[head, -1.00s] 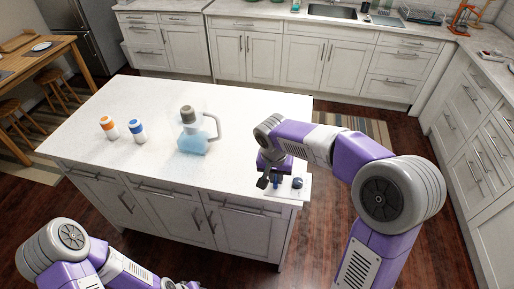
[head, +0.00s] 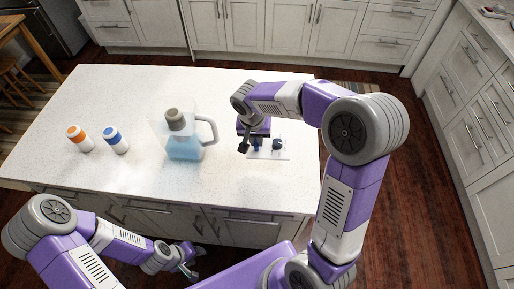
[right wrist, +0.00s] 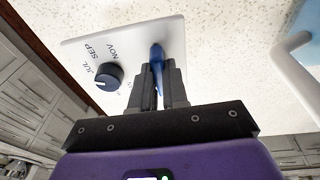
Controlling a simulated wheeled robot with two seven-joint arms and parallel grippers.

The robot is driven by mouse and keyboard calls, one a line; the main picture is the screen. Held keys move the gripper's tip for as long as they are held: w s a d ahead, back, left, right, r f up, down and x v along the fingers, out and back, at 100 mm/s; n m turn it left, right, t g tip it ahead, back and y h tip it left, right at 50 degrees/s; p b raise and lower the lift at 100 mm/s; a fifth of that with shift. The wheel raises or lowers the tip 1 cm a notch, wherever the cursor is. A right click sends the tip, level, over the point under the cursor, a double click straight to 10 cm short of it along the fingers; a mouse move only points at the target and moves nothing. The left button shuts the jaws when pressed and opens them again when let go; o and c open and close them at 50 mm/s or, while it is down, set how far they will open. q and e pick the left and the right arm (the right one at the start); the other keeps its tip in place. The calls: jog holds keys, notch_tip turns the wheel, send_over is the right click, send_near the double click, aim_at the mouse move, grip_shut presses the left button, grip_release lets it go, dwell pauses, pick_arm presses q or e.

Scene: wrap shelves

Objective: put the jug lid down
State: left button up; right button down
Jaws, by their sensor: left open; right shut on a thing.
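The jug lid is a white plate (head: 282,155) with a month dial (right wrist: 109,76) and a thin blue upright grip (right wrist: 156,57). My right gripper (right wrist: 158,75) is shut on that blue grip. In the head view my right gripper (head: 251,147) and the lid are over the island, right of the jug. The lid looks level; any gap beneath it is hard to judge. The clear jug (head: 184,149) stands lidless, with blue water and a grey-brown piece (head: 175,119) in its top. My left gripper (head: 188,268) is open and empty, low in front of the island.
The white speckled island top (head: 240,185) has free room in front of the lid and to its right. The jug's handle (head: 209,130) points toward the lid.

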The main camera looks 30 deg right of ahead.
notch_tip(320, 180, down, 5)
jog(key=shift+f+b, duration=0.15)
jog(key=shift+b, duration=0.3)
jog(key=c, duration=1.1)
grip_release()
jog(key=shift+o, duration=0.2)
notch_tip(320, 180, up, 12)
jog(key=s+a+p, duration=0.1)
jog(key=p, duration=0.1)
jog(key=shift+a, duration=0.35)
